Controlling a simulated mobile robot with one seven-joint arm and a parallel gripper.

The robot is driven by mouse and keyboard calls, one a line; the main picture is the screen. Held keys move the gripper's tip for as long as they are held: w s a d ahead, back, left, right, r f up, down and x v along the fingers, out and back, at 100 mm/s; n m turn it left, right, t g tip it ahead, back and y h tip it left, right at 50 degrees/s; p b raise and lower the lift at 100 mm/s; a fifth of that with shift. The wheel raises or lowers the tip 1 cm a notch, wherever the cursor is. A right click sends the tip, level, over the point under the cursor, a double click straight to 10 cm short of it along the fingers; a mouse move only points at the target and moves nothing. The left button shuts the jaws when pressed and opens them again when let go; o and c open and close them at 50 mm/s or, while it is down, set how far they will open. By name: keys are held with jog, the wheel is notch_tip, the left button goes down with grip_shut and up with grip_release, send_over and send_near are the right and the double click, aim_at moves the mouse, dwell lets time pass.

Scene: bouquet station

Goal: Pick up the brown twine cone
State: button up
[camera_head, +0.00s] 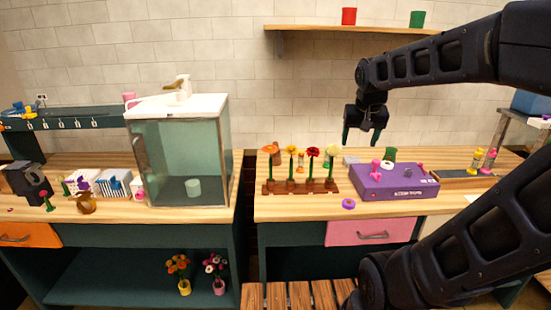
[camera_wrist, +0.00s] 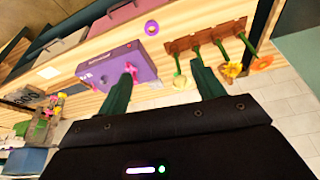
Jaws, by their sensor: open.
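My gripper (camera_head: 361,138) is open and empty in the air above the right counter, behind the purple box. In the wrist view its two dark green fingers (camera_wrist: 162,72) are spread apart with nothing between them. A small brown shape (camera_head: 275,158) stands behind the left end of the flower rack in the head view, to the left of my gripper. It may be the brown twine cone, but it is partly hidden and too small to be sure. I cannot make out a twine cone in the wrist view.
The wooden flower rack (camera_head: 300,189) holds several upright flowers. A purple box (camera_head: 395,187) with small pink items on it lies to its right. A purple ring (camera_head: 348,204) lies near the front edge. A shelf (camera_head: 340,29) hangs above.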

jog(key=w+a+m+h, duration=0.1)
jog(key=w+a, duration=0.1)
jog(key=w, duration=0.6)
jog(key=w+a+m, duration=0.1)
jog(key=w+a, duration=0.1)
jog(key=w, duration=0.5)
jog(key=m+h, duration=0.3)
jog(key=m, duration=0.2)
send_over(277, 159)
jog(key=a, duration=0.4)
notch_tip(277, 159, down, 19)
jog(key=x, duration=1)
jog(key=shift+s+d+f, duration=0.1)
jog(key=shift+f, duration=0.1)
jog(key=c, duration=1.1)
